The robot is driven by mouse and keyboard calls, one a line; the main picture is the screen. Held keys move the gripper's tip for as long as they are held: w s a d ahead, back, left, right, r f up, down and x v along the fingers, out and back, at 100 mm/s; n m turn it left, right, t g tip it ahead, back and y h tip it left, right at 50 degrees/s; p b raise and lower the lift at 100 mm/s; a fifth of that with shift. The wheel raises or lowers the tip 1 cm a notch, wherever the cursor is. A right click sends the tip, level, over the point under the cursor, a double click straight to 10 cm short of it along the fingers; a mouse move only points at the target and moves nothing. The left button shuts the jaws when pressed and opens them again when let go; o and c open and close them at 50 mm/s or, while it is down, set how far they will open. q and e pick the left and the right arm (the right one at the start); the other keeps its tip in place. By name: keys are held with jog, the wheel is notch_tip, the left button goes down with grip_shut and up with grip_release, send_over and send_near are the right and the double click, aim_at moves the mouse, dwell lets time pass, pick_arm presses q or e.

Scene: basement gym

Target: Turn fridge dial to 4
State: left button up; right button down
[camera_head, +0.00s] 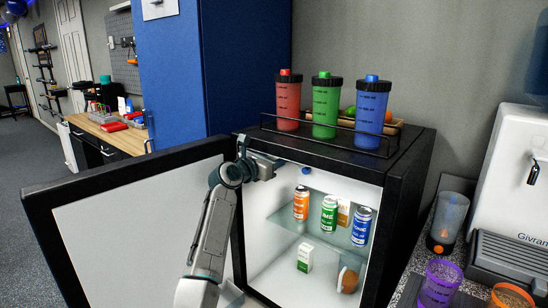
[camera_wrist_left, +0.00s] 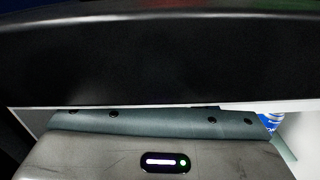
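The small black fridge (camera_head: 408,190) stands with its door (camera_head: 140,225) swung open to the left. A small blue knob (camera_head: 305,170), which looks like the dial, is at the top of the white interior; its numbers are too small to read. My left arm reaches up in front of the opening, and its gripper (camera_head: 270,163) is at the upper left of the opening, just left of the knob. Its fingers cannot be made out. The left wrist view shows the gripper housing close under the fridge's black top edge (camera_wrist_left: 160,60). My right gripper is not in view.
Orange (camera_head: 301,203), green (camera_head: 329,214) and blue (camera_head: 361,226) cans stand on the glass shelf. A small carton (camera_head: 305,258) is below. Three shaker bottles (camera_head: 325,108) stand in a rack on top. A counter with cups (camera_head: 440,285) is at right.

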pick_arm(q)
jog(key=v, duration=1.1)
jog(key=shift+w, duration=0.1)
